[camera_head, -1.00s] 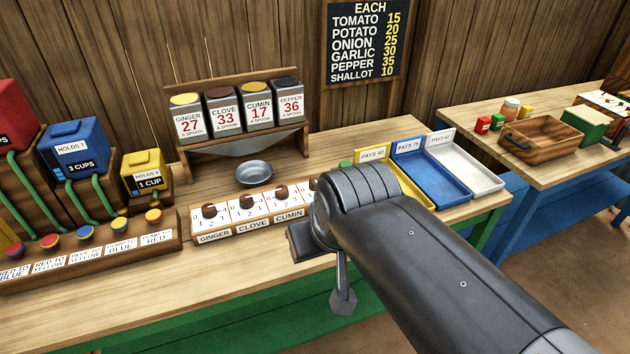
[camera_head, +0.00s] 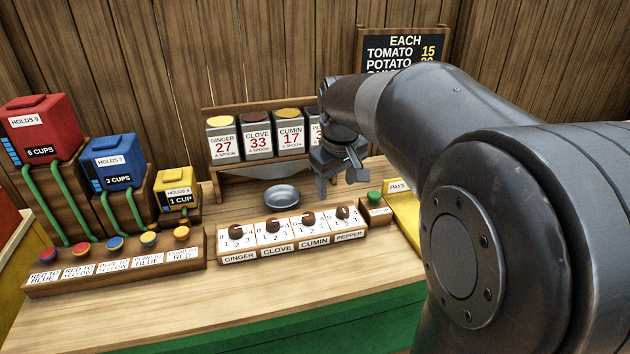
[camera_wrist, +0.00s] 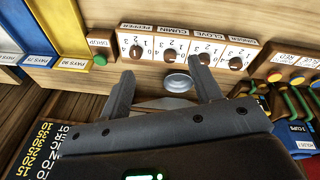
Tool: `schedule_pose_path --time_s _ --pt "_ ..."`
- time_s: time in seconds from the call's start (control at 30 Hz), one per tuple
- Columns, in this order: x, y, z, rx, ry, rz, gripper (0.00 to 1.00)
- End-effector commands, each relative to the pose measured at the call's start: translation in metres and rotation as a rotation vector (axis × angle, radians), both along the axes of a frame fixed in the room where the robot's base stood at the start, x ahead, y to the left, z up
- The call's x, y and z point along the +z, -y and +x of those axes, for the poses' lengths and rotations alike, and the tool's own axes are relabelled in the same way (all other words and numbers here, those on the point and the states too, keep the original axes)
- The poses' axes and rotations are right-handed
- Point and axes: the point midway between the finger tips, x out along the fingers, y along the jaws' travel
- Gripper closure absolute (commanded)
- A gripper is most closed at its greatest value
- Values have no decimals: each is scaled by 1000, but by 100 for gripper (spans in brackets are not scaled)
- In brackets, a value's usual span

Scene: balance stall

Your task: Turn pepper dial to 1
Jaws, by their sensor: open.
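The pepper dial (camera_head: 342,212) is a dark brown knob on a white numbered plate, at the right end of the row above the PEPPER label (camera_head: 349,237). In the wrist view the picture is upside down and the pepper dial (camera_wrist: 136,51) is the leftmost knob. Its exact setting is too small to read. My gripper (camera_head: 340,183) is open and empty. In the head view it hangs above and behind the pepper dial, apart from it. In the wrist view its spread fingers (camera_wrist: 160,68) show in front of the dial row.
The ginger (camera_head: 236,231), clove (camera_head: 272,226) and cumin (camera_head: 308,219) dials sit left of pepper. A metal bowl (camera_head: 282,197) stands behind them. A green button (camera_head: 375,195) is just right of the pepper dial. Spice canisters (camera_head: 257,140) stand on a rack behind.

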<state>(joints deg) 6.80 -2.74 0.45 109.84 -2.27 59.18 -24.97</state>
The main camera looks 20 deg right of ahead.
Motion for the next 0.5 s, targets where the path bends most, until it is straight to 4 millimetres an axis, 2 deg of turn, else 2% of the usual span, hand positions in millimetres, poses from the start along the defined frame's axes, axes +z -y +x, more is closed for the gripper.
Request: schedule_pose_path --time_s 0.03,0.3,0.5 --pt "-7 7 16 17 -22 -5 42" --pt "-50 41 92 131 -123 -30 42" --pt "-85 64 131 202 -180 -38 42"
